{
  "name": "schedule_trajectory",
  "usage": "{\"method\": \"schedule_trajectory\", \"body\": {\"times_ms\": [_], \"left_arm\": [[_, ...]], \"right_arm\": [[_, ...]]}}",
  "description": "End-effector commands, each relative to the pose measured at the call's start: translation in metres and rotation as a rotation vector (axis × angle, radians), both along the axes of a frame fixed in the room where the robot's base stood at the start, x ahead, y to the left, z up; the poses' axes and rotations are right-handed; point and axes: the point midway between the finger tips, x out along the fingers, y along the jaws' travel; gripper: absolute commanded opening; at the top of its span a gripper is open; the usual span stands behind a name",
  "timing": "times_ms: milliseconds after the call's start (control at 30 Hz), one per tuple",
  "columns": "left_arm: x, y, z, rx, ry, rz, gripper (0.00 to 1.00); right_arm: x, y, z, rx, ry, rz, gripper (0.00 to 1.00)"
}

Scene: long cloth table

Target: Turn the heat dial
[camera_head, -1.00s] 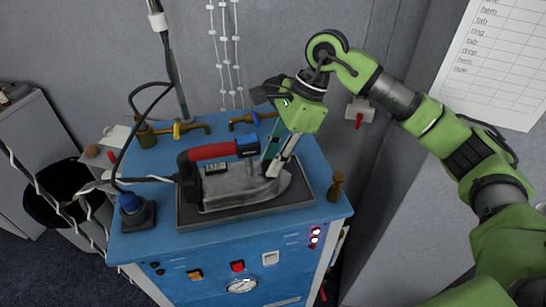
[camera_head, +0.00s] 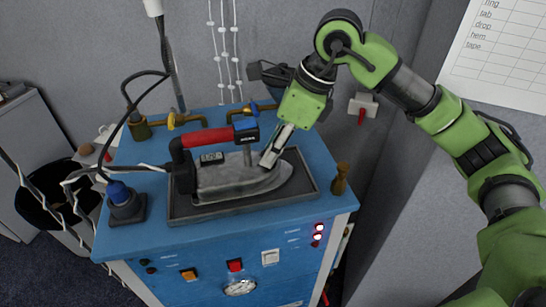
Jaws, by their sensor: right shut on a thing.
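The iron (camera_head: 235,180) lies on a dark tray (camera_head: 215,211) on top of the blue cabinet. It has a red handle (camera_head: 207,138) with a dark and blue front end, and a small display (camera_head: 211,158) on its body. My right gripper (camera_head: 268,161) points down at the front part of the iron, just beyond the handle's front end. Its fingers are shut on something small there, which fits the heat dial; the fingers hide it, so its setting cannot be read. My left gripper is out of view.
A blue-capped fitting (camera_head: 122,200) stands left of the tray and a brass fitting (camera_head: 340,178) right of it. Brass valves (camera_head: 180,120) line the back. A cable runs from the iron's rear to the left. Buttons and a gauge (camera_head: 240,287) are on the cabinet front.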

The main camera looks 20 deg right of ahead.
Motion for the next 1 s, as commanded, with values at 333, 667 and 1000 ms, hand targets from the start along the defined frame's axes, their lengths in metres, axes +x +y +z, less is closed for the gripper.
{"method": "schedule_trajectory", "body": {"times_ms": [333, 667, 1000], "left_arm": [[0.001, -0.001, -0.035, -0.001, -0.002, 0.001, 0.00], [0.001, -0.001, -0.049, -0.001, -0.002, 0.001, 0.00], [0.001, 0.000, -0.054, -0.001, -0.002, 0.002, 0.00]], "right_arm": [[-0.002, 0.002, -0.003, -0.001, -0.003, -0.308, 0.02], [-0.004, 0.004, -0.002, -0.001, 0.000, -0.503, 0.02], [-0.004, 0.004, 0.000, -0.001, 0.001, -0.575, 0.02]]}}
